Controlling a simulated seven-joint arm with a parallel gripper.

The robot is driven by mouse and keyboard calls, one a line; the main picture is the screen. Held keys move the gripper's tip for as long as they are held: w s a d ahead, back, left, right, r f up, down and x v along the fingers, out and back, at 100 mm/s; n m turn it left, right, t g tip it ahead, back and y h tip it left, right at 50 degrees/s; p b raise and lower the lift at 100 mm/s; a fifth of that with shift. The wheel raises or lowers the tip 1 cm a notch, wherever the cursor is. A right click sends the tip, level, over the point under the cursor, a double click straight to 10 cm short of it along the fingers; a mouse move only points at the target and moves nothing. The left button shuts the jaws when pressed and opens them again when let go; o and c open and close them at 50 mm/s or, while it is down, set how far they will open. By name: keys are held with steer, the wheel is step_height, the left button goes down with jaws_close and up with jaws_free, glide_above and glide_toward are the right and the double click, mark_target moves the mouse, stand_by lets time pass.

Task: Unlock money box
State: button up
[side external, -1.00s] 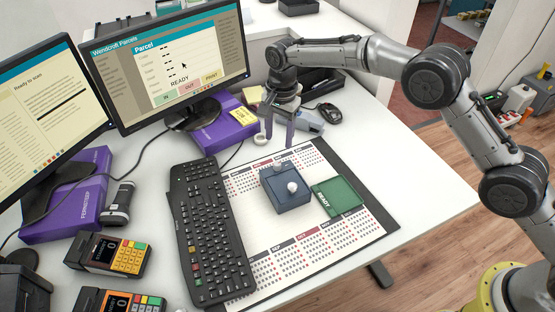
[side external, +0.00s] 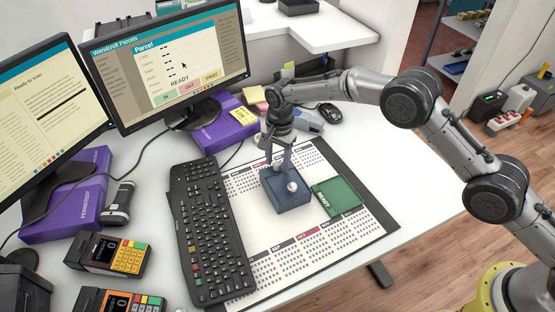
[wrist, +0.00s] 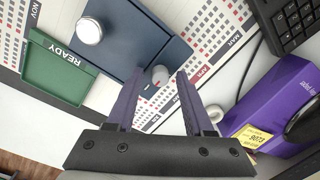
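The blue money box (side external: 288,196) sits closed on the desk calendar. It also shows in the wrist view (wrist: 130,40). A round white knob (wrist: 89,31) stands on its top, seen in the side view too (side external: 292,187). A smaller grey knob (wrist: 160,73), with a small red mark beside it, sits near the box edge, between my fingertips in the wrist view. My gripper (side external: 279,163) is over the back of the box, pointing down. In the wrist view my gripper (wrist: 160,80) is open, with gaps on both sides of the grey knob. In the side view my fingers hide that knob.
A green tray marked READY (side external: 338,196) lies right of the box. A black keyboard (side external: 210,230) is on its left. A purple parcel box (side external: 225,127) and a monitor (side external: 180,60) stand behind. The calendar (side external: 330,240) is clear in front of the box.

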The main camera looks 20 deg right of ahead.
mark_target(279, 164)
jaws_close()
steer(key=shift+n, duration=0.5)
steer(key=shift+o, duration=0.8)
jaws_free()
step_height(279, 164, up, 14)
steer(key=shift+s+d, duration=0.2)
